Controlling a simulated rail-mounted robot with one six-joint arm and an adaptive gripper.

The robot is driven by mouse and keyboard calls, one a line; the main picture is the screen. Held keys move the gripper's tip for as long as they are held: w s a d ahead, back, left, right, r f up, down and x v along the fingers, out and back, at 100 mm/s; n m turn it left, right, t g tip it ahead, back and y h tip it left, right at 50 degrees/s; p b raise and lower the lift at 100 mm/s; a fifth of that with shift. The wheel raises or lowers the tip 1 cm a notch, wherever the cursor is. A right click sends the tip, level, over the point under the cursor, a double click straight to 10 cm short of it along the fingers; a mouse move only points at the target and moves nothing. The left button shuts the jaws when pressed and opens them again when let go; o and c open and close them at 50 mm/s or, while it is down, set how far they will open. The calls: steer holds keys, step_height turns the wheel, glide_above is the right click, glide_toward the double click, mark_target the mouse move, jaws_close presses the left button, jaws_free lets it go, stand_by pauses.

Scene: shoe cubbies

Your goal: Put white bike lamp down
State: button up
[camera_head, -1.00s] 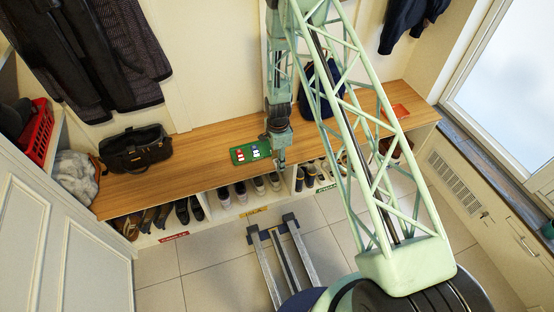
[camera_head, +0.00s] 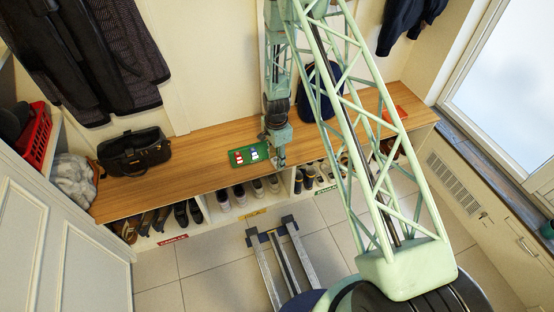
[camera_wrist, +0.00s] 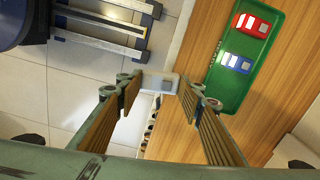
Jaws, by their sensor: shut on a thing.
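My gripper (camera_wrist: 162,92) is shut on the white bike lamp (camera_wrist: 155,82), a small pale block with a grey square, held between the fingertips in the wrist view. In the head view my gripper (camera_head: 280,160) is at the front edge of the wooden bench (camera_head: 205,165), just right of the green tray (camera_head: 235,163). In the wrist view the lamp overlaps the bench's front edge, left of the tray (camera_wrist: 226,100). I cannot tell its height above the bench. A red lamp (camera_wrist: 251,25) and a blue lamp (camera_wrist: 237,62) lie in the tray.
A dark handbag (camera_head: 135,152) stands on the bench at left and a dark blue bag (camera_head: 318,95) behind my arm. A red-orange item (camera_head: 395,114) lies at the right. Shoes (camera_head: 240,192) fill the cubbies below. Bare bench lies between handbag and tray.

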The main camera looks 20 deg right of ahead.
steer(key=s+r+n, duration=0.3)
steer(key=r+n, duration=0.4)
steer(key=r, duration=0.5)
steer(key=s+r+n, duration=0.3)
steer(key=r+n, duration=0.5)
steer(key=r, duration=0.5)
steer(key=shift+s+r, duration=0.15)
steer(key=shift+r, duration=0.05)
